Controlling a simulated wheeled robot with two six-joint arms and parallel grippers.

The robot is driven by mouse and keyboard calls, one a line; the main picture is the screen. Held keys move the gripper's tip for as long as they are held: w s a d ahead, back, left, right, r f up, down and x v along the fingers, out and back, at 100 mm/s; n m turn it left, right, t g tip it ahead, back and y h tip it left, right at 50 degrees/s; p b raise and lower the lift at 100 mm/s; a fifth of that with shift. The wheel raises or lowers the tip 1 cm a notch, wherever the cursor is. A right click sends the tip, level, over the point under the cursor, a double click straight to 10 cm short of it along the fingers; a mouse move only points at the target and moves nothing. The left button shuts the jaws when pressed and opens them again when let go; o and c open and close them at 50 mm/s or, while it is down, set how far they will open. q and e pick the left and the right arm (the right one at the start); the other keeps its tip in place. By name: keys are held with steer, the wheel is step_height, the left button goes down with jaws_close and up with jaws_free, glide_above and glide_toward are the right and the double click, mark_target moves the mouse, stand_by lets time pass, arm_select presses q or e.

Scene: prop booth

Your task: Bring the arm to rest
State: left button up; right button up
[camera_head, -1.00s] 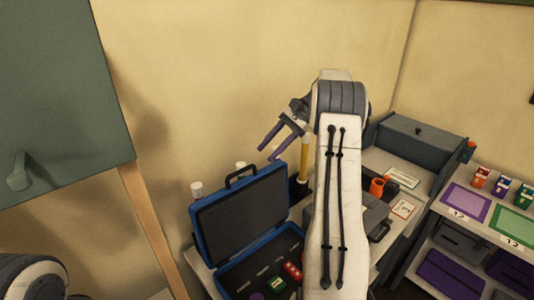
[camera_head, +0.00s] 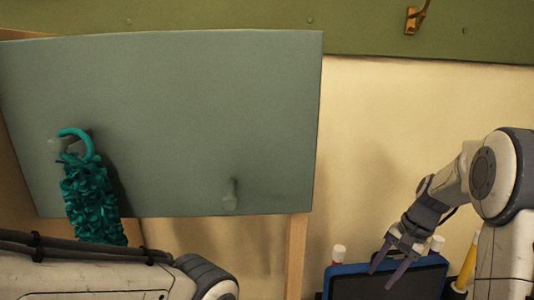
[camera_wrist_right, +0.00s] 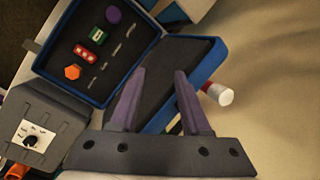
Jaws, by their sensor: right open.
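My right gripper (camera_head: 390,266) is open and empty in front of the case lid at the lower right of the head view. In the right wrist view its two purple fingers (camera_wrist_right: 160,98) stand apart with nothing between them. My left arm crosses the bottom left of the head view; its gripper is out of view. The blue case (camera_head: 338,268) is cut off by the bottom edge in the head view. The wrist view shows the case open (camera_wrist_right: 148,22), with several small coloured pieces in its dark inside.
A grey-green board (camera_head: 190,110) fills the left. A teal ruffled thing with a ring (camera_head: 92,205) hangs from its left peg; the right peg (camera_head: 230,195) is bare. A brass hook (camera_head: 415,18) is above. White-capped cylinders (camera_head: 338,252) stand by the case.

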steer(key=s+a+f+n+h+b, duration=0.1)
steer(key=s+a+f+n+b, duration=0.1)
steer(key=s+a+n, duration=0.6)
steer(key=s+a+f+n+h+b, duration=0.1)
steer(key=s+a+n+b, duration=0.3)
steer(key=s+a+n, duration=0.5)
steer(key=s+a+f, duration=0.1)
steer(key=s+a, duration=0.5)
steer(key=s, duration=0.2)
steer(key=shift+h, duration=0.3)
